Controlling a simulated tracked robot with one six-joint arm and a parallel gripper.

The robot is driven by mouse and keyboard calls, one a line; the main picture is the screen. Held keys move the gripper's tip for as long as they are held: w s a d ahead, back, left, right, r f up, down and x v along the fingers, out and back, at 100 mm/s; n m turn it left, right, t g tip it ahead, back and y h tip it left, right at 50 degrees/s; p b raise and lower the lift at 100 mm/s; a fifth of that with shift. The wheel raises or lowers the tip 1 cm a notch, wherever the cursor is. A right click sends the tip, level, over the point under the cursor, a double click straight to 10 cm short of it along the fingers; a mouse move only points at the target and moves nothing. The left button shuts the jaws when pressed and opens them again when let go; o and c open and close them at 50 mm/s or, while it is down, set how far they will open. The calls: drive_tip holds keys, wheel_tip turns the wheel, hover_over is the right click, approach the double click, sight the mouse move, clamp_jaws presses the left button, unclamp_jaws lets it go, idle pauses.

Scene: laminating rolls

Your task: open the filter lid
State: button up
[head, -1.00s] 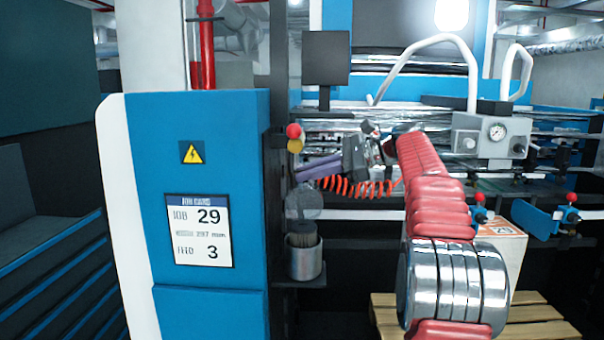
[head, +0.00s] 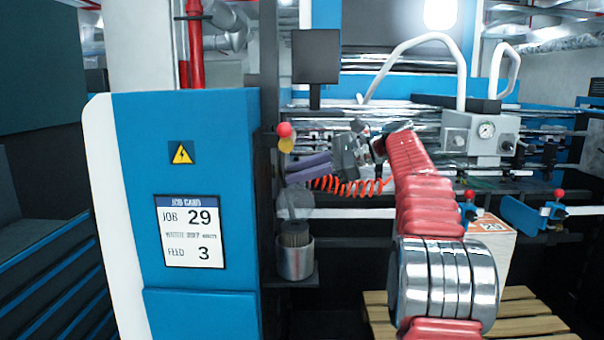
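A metal canister (head: 295,260) stands on a small bracket at the right side of the blue cabinet, with a brown ribbed filter element (head: 294,236) showing in its top. A clear round disc (head: 295,201), which looks like the filter lid, stands raised above it; its hinge is too small to make out. My gripper (head: 291,169) is above the disc, at the end of my red-sleeved arm, its purple-grey fingers pointing left. The fingers appear apart from the disc. The gap between them is too small to judge, and I see nothing held.
The blue cabinet (head: 200,120) with a job card (head: 189,231) fills the left. A red ball knob (head: 284,129) sits by the fingertips. An orange coiled hose (head: 350,187) hangs below my gripper. A gauge box (head: 480,135) and a wooden pallet (head: 530,325) are at right.

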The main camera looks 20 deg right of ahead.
drive_tip(key=v, duration=1.3)
drive_tip(key=shift+s+d, duration=0.2)
drive_tip(key=shift+d, duration=0.15)
drive_tip(key=shift+r, duration=0.1)
